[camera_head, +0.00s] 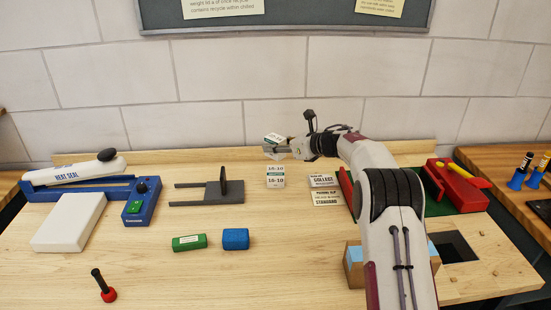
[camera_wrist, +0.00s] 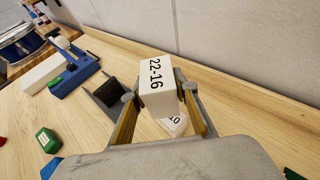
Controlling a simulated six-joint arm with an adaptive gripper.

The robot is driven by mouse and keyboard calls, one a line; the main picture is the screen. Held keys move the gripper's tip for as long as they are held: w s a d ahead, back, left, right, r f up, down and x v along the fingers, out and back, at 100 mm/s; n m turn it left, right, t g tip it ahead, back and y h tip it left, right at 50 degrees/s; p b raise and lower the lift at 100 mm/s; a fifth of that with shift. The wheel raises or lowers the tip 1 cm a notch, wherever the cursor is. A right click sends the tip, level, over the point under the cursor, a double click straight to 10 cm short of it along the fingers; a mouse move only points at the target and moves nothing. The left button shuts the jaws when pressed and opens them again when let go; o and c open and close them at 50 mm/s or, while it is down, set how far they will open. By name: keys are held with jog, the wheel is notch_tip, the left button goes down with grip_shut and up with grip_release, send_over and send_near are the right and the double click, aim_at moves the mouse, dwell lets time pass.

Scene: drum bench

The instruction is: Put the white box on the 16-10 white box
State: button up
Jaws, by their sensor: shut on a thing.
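My gripper (camera_head: 276,147) is shut on a small white box (camera_head: 274,138). In the wrist view the held white box (camera_wrist: 158,92) shows the marking 22-16 and sits between the two fingers. The 16-10 white box (camera_head: 276,181) stands on the bench below my gripper, its front marked 16-10. In the wrist view it shows partly (camera_wrist: 174,125), just under and beyond the held box, mostly hidden by it. The held box is above the 16-10 box, with a gap between them in the head view.
A dark metal stand (camera_head: 222,190) is to the left. A blue heat sealer (camera_head: 142,203) and a large white block (camera_head: 70,222) are farther left. A green box (camera_head: 189,243) and a blue box (camera_head: 235,239) lie in front. Label cards (camera_head: 324,190) lie just right.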

aim_at(283, 157)
jog(key=shift+f, duration=2.4)
jog(key=shift+f, duration=0.1)
jog(key=o, duration=1.2)
jog(key=shift+c, duration=0.2)
jog(key=shift+v, duration=0.95)
jog(key=v, duration=1)
jog(key=shift+r, duration=0.2)
